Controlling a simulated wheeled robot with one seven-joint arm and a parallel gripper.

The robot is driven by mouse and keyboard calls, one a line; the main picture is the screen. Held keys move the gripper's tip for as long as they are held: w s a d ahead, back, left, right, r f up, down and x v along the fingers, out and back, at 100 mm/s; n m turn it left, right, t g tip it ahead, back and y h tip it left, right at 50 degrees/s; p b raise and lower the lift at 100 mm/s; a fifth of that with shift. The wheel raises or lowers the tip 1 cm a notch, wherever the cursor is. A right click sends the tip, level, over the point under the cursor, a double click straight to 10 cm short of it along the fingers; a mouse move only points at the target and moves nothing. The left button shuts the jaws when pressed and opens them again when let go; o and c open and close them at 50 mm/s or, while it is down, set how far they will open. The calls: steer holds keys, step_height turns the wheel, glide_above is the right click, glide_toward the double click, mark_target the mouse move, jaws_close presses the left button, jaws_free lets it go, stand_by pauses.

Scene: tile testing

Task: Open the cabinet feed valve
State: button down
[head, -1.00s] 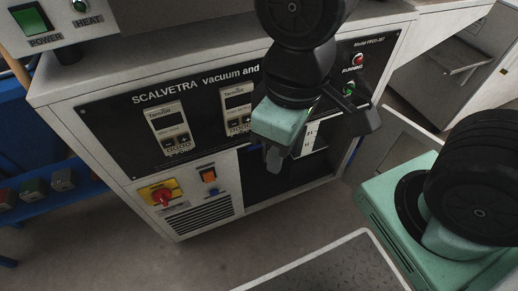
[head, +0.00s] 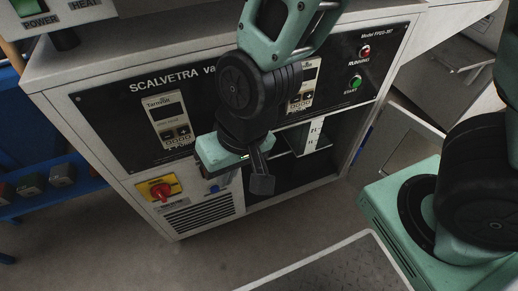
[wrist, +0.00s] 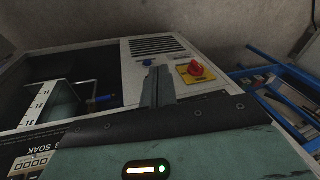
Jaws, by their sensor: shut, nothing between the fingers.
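The cabinet is a grey-white machine with a black control panel (head: 120,120). In the wrist view, a blue lever (wrist: 103,99) shows in the cabinet's dark open bay, by the edge of the vented panel; it looks like the feed valve's handle, but I cannot read its position. My arm hides that spot in the head view. My gripper (head: 262,182) is shut and empty in front of the bay's left edge. In the wrist view, the closed fingers (wrist: 158,86) point at the vented panel, just to the right of the lever and apart from it.
A red rotary switch on a yellow plate (head: 160,189) is left of my gripper, above a vent grille (head: 198,214). A white scale strip (head: 314,134) stands in the bay. A blue shelf (head: 50,193) is at the left; a grey tray edge (head: 300,262) is below.

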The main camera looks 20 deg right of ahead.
steer(key=w+d+f+m+t+h+b, duration=0.2)
steer(key=f+m+t, duration=0.1)
steer(key=f, duration=0.4)
steer(key=w+d+f+m+t+h+b, duration=0.1)
steer(key=w+d+f+m+t, duration=0.15)
steer(key=f, duration=0.45)
steer(key=w+d+f+m+t+h+b, duration=0.2)
steer(key=w+f, duration=0.1)
steer(key=f, duration=0.4)
steer(key=d+r+n+t+y+b, duration=0.1)
steer(key=d+n+t, duration=0.1)
steer(key=t, duration=0.4)
steer(key=d+r+n+t+y+b, duration=0.1)
steer(key=d+r+n+t+b, duration=0.1)
steer(key=t, duration=0.5)
steer(key=d+n, duration=0.1)
steer(key=d, duration=0.1)
steer(key=shift+d+r, duration=0.3)
steer(key=shift+b, duration=0.3)
steer(key=w+b, duration=0.6)
steer(key=w, duration=0.3)
steer(key=shift+w+f, duration=0.2)
steer(key=shift+f, duration=0.15)
